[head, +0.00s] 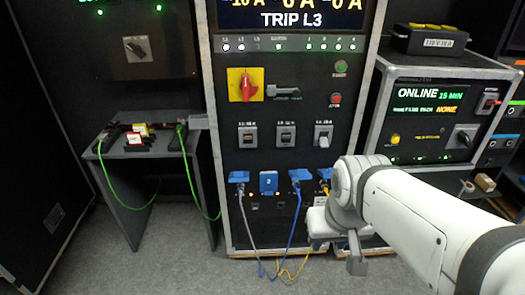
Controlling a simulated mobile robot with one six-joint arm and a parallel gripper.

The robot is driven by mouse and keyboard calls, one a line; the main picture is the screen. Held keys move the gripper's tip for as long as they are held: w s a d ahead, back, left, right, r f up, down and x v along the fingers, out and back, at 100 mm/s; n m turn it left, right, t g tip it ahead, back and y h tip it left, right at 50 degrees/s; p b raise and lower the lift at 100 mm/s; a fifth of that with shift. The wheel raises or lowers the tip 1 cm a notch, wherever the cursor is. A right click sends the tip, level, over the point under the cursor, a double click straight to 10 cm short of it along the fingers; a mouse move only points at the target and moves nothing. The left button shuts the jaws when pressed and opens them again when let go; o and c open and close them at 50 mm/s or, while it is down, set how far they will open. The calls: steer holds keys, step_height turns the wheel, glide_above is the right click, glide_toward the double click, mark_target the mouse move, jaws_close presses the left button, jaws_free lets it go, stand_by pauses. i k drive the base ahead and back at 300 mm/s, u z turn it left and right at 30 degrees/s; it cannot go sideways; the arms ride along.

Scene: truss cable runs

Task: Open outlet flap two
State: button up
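Outlet flap two (268,183) is the blue cover marked "2" in the outlet row low on the tall black power rack. It looks shut, with no cable at it. The blue outlet left of it (239,177) has a grey cable, and the one right of it (300,176) has a blue cable. A further outlet (325,174) with a yellow cable is partly hidden by my arm. My gripper (352,262) hangs to the right of and below flap two, apart from it. Its fingers are seen at an angle that does not show whether they are open.
Cables (247,222) hang in front of the rack below the outlets. A red rotary switch (246,85) and breakers (286,137) sit above. A small grey table (135,147) with green cables stands left. A UPS unit (437,112) stands right. The floor between is clear.

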mark_target(268, 180)
steer(key=z, duration=2.05)
steer(key=k, duration=1.6)
steer(key=u, duration=1.45)
steer(key=i, duration=1)
